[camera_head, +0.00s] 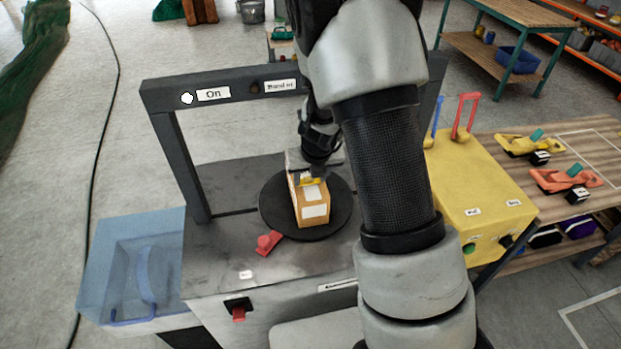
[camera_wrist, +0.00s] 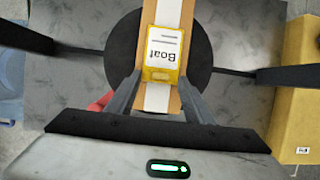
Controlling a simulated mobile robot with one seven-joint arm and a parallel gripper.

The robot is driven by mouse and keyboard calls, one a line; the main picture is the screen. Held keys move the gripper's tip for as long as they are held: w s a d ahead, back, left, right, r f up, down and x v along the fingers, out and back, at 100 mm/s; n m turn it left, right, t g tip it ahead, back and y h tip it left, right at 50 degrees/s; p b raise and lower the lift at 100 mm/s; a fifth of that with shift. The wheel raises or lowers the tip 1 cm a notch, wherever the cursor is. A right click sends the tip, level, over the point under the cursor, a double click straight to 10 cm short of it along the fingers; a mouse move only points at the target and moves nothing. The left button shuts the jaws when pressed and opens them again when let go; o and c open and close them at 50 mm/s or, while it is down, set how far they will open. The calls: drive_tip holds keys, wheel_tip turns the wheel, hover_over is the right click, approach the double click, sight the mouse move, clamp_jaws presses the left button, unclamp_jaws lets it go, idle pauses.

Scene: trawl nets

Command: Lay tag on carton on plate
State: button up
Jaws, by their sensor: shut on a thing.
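A brown carton (camera_head: 313,221) with white labels stands on the black round plate (camera_head: 272,212), on the grey machine top. In the wrist view the carton (camera_wrist: 174,14) runs up the middle over the plate (camera_wrist: 119,58), with a white strip along it. My gripper (camera_wrist: 160,77) is shut on a yellow-edged tag (camera_wrist: 163,50) with a white face reading "Boat". The tag is over the carton's top face; I cannot tell whether they touch. In the head view the tag (camera_head: 310,182) shows as a small yellow piece below my gripper (camera_head: 312,176).
A dark frame (camera_head: 175,165) with "On" and other labels arches over the machine. A red clip-like piece (camera_head: 268,243) lies in front of the plate. A yellow box (camera_head: 475,185) stands right, a blue translucent bin (camera_head: 135,265) left. A wooden bench (camera_head: 590,140) holds yellow and red tools.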

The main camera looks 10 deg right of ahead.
drive_tip(key=o, duration=1.1)
drive_tip(key=shift+r, duration=0.1)
drive_tip(key=s+a+r+n+y+p, duration=0.1)
drive_tip(key=s+r+n+p, duration=0.15)
drive_tip(key=r, duration=0.45)
drive_tip(key=s+a+r+n+y+p, duration=0.1)
drive_tip(key=s+r+n, duration=0.3)
drive_tip(key=r, duration=0.3)
drive_tip(key=s+a+r+n+p, duration=0.1)
drive_tip(key=s+a+r+n, duration=0.1)
drive_tip(key=s+r+n, duration=0.3)
drive_tip(key=s+d+r+n+h, duration=0.1)
drive_tip(key=s+r+n, duration=0.5)
drive_tip(key=n, duration=0.6)
drive_tip(key=s+d+r+n+t+h, duration=0.1)
drive_tip(key=s+d+r+n, duration=0.2)
drive_tip(key=s+r+n, duration=0.4)
drive_tip(key=s+n, duration=0.2)
drive_tip(key=n, duration=0.3)
drive_tip(key=shift+s+r, duration=0.15)
drive_tip(key=shift+s, duration=0.1)
